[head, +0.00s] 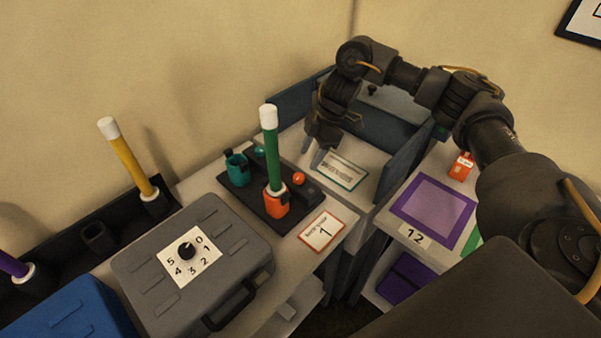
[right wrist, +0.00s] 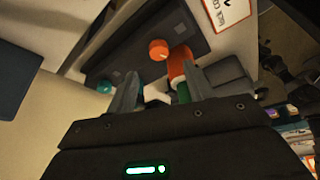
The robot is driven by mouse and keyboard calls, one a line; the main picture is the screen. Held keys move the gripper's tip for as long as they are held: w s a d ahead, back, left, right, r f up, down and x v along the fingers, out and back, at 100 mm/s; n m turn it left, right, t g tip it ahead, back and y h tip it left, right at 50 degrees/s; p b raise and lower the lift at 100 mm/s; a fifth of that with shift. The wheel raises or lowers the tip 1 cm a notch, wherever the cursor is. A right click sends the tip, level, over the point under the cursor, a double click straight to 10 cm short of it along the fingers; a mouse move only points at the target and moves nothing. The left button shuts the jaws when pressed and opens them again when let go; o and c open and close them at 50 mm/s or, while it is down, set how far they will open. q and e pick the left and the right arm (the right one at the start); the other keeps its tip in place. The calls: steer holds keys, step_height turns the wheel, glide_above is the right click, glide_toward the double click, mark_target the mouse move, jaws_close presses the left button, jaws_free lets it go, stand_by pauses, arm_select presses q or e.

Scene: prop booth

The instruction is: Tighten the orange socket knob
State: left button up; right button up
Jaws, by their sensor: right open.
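The orange knob (head: 298,178) is a small round knob on the dark base (head: 275,226), beside the orange socket (head: 276,207). A green stick (head: 270,150) with a white top stands upright in that socket. In the right wrist view, the orange knob (right wrist: 158,50) and orange socket (right wrist: 180,62) lie beyond the fingertips. My right gripper (head: 321,158) is open and empty, above the table behind and to the right of the knob, apart from it. Its fingers (right wrist: 162,84) also show in the right wrist view. My left gripper is not in view.
A teal socket (head: 236,168) and teal knob (head: 259,150) share the base. A card marked 1 (head: 322,231) lies in front, and a white label plate (head: 344,171) lies right. A grey case with a dial (head: 145,262) stands left. Blue panels (head: 401,160) border the table.

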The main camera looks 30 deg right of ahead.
mark_target(299, 176)
steer(key=x, duration=0.7)
steer(key=shift+w+a+f, duration=0.1)
steer(key=shift+a+f, duration=0.05)
steer(key=shift+f, duration=0.05)
steer(key=shift+c, duration=0.4)
steer(key=c, duration=0.9)
steer(key=shift+r+p, duration=0.15)
steer(key=shift+p, duration=0.2)
steer(key=m+t+p, duration=0.1)
steer(key=m+p, duration=0.2)
steer(key=p, duration=0.2)
steer(key=m+t+p, duration=0.1)
steer(key=m+p, duration=0.2)
steer(key=p, duration=0.2)
steer(key=shift+s+r+h, duration=0.15)
steer(key=shift+s+h, duration=0.1)
steer(key=shift+h, duration=0.15)
steer(key=shift+f+m+t+p, duration=0.25)
steer(key=shift+m+t+p, duration=0.05)
steer(key=shift+m+p, duration=0.7)
steer(key=o, duration=1)
